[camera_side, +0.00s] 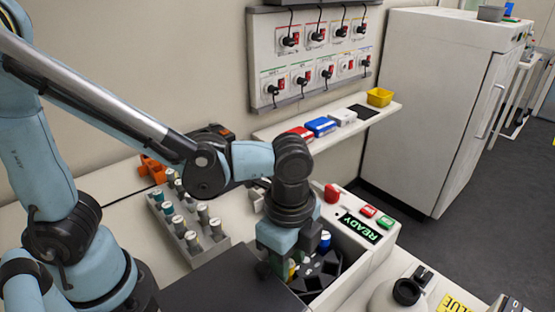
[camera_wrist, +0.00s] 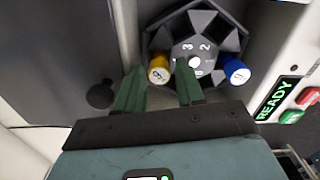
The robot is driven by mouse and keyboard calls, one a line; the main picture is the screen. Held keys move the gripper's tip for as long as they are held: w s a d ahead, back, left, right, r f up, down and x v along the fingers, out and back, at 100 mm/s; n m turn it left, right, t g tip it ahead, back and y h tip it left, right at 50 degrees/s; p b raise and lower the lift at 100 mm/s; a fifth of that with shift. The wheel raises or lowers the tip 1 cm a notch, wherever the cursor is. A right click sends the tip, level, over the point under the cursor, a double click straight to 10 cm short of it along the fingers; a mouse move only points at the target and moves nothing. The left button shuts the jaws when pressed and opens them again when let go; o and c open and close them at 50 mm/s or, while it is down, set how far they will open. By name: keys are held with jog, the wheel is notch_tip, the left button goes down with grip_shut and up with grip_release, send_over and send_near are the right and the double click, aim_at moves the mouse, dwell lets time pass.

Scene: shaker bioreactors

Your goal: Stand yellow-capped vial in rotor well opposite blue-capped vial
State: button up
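The yellow-capped vial (camera_wrist: 158,72) is at the left side of the dark rotor (camera_wrist: 204,22), its cap up; its body is hidden. The blue-capped vial (camera_wrist: 236,70) is at the rotor's right side, across the hub from the yellow cap. In the side view the blue cap (camera_side: 324,241) shows clearly, and a bit of yellow cap (camera_side: 292,268) shows beside my gripper. My gripper (camera_wrist: 160,66) is open over the rotor. Its fingers stand on both sides of the yellow cap with visible gaps. I cannot tell how deep the yellow vial sits.
The shaker housing (camera_side: 376,246) surrounds the rotor and has a READY display (camera_side: 360,227) with red and green buttons. A rack (camera_side: 210,245) of several vials with grey and teal caps is at the left.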

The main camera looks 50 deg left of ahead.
jog(key=shift+r, duration=2.75)
jog(key=a+n+t, duration=0.1)
jog(key=a+n, duration=0.1)
jog(key=w+a+n+t, duration=0.1)
jog(key=a+n, duration=0.2)
jog(key=w+a+n+t+h, duration=0.1)
jog(key=a+n, duration=0.1)
jog(key=a, duration=0.1)
jog(key=shift+w+a+r, duration=0.15)
jog(key=shift+w+r, duration=0.05)
jog(key=shift+r, duration=0.2)
jog(key=a+n+t+y, duration=0.1)
jog(key=a+n+t, duration=0.3)
jog(key=a+n, duration=0.4)
jog(key=shift+w+a+r+n, duration=0.3)
jog(key=shift+w+a+n, duration=0.1)
jog(key=shift+c, duration=0.3)
